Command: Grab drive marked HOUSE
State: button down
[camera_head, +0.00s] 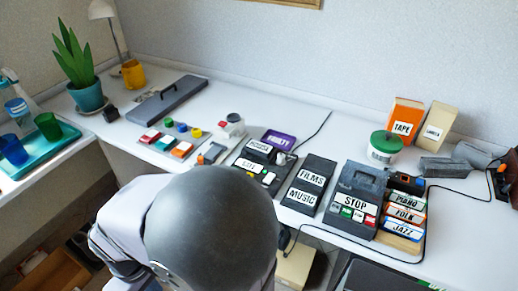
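A small dark drive with a white label (258,147) sits at the back edge of a black unit (242,163) in the middle of the counter. Its label may read HOUSE, but it is too small and slanted to be sure. A second white label on the unit's front is also hard to read. A purple drive (279,139), whose label seems to read FAMILY, lies just behind to the right.
Right of the unit are a dark case marked FILMS and MUSIC (310,184), a STOP machine (356,196) and drives marked PIANO, FOLK and JAZZ (405,216). Colored blocks (170,141) lie left. A cable runs along the right side.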

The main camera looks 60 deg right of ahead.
jog(key=c, duration=2.4)
grip_release()
jog(key=shift+c, duration=0.2)
jog(key=o, duration=1.5)
jog(key=shift+c, duration=0.2)
